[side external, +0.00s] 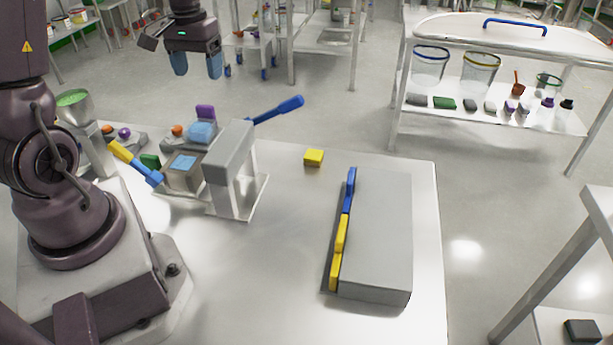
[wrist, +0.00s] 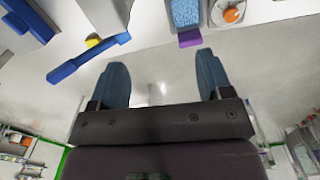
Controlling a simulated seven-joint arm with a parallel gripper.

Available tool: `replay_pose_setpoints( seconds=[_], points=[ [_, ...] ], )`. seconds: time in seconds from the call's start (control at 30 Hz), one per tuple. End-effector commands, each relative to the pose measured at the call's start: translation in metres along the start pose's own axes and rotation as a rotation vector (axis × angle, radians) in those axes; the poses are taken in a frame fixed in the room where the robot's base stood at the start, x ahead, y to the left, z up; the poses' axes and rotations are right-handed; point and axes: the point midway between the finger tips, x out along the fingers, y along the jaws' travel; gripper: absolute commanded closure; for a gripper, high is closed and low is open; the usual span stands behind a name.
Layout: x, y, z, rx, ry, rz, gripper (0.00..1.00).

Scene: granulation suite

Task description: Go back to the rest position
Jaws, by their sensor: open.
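My gripper (side external: 197,65) is up in the air beyond the far edge of the steel table (side external: 285,255), high above the things on it. Its two blue fingers are apart with nothing between them, as the wrist view (wrist: 163,85) also shows. My arm's base stands on the left of the table.
A grey device (side external: 230,165) with a raised blue lever (side external: 278,109) stands near my base. A yellow block (side external: 313,158) lies right of it. A grey box (side external: 380,240) with blue and yellow bars along its left side is at right. The table's front middle is clear.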

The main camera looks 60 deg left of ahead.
Motion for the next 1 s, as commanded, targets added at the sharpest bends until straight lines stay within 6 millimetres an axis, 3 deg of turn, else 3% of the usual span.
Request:
replay_pose_setpoints(
  seconds=[0.03,0.2,0.5,0.7,1.0],
  points=[
    [-0.016,0.019,0.017,0.052,0.031,0.003,0.28],
    [-0.051,0.066,0.075,0.221,0.130,0.021,0.28],
    [-0.086,0.111,0.175,0.529,0.336,0.092,0.28],
    [-0.102,0.123,0.204,0.654,0.447,0.150,0.28],
    [-0.108,0.128,0.209,0.688,0.469,0.167,0.28]
  ],
)
